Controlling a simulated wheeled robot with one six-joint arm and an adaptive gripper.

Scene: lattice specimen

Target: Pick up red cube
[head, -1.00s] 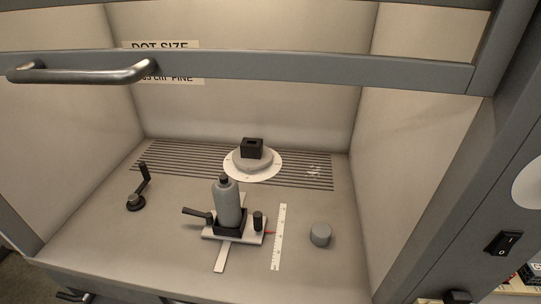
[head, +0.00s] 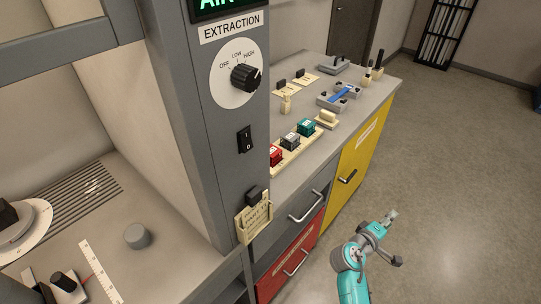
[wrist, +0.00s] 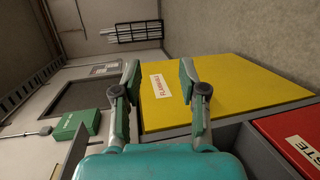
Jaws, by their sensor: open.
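A red cube (head: 275,155) sits at the near left end of a cream tray (head: 292,156) on the grey counter, partly cut off by the fume hood's post. A grey cube (head: 290,141) and a teal cube (head: 306,127) stand beyond it in the same tray. My gripper (head: 392,216) is over the floor, right of the cabinets and well apart from the red cube. In the wrist view my gripper (wrist: 159,78) has its two fingers spread with nothing between them. The red cube does not show in the wrist view.
The fume hood post with an extraction knob (head: 245,77) stands left of the tray. Below the counter are a red drawer (head: 290,262) and a yellow cabinet door (head: 362,150), also in the wrist view (wrist: 225,85). A blue-topped item (head: 340,97) lies farther back. The floor at right is clear.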

